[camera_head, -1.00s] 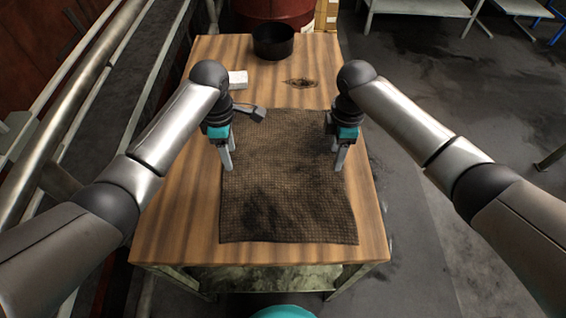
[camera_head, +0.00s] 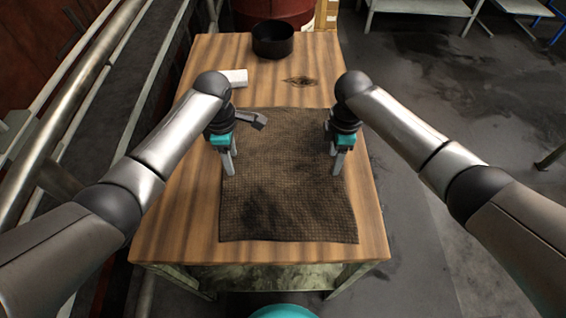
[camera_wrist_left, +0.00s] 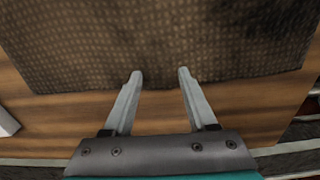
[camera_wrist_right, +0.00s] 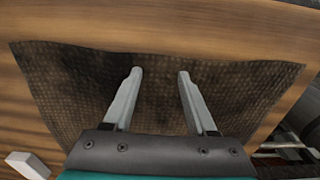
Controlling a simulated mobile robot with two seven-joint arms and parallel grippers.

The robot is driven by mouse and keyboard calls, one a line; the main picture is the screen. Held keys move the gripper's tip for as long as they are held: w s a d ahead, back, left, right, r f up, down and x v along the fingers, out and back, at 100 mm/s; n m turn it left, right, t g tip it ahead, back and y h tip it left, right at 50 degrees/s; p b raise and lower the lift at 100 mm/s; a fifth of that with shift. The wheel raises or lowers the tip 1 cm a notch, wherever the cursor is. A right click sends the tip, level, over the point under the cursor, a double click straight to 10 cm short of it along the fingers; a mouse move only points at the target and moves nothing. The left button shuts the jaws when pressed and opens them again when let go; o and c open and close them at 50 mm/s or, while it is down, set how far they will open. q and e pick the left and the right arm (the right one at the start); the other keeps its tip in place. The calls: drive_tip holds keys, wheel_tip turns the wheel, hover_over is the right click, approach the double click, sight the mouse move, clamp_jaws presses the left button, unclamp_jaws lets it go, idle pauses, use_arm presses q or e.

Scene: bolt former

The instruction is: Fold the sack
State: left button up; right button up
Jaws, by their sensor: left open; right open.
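The sack (camera_head: 288,200) is a brown woven cloth with dark stains. It lies spread flat and unfolded on the wooden table. My left gripper (camera_head: 229,172) is open and empty over the sack's left edge. In the left wrist view, its fingertips (camera_wrist_left: 160,75) point over the cloth near an edge, with bare wood behind them. My right gripper (camera_head: 339,170) is open and empty over the sack's right side. In the right wrist view, its fingertips (camera_wrist_right: 160,74) are over the cloth near an edge. The exact fingertip height is unclear.
A grey tool, perhaps a hammer (camera_head: 252,120), lies by the sack's far left corner, partly hidden by my left gripper. A white block (camera_head: 237,77) and a black pot (camera_head: 273,42) stand farther back. The wooden table (camera_head: 180,225) is bare beside the sack.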

use_arm(q)
drive_tip(key=shift+c, duration=0.4)
use_arm(e)
drive_tip(key=shift+c, duration=0.4)
use_arm(q)
drive_tip(key=shift+s+f, duration=0.1)
clamp_jaws()
use_arm(e)
drive_tip(key=shift+s+f, duration=0.1)
clamp_jaws()
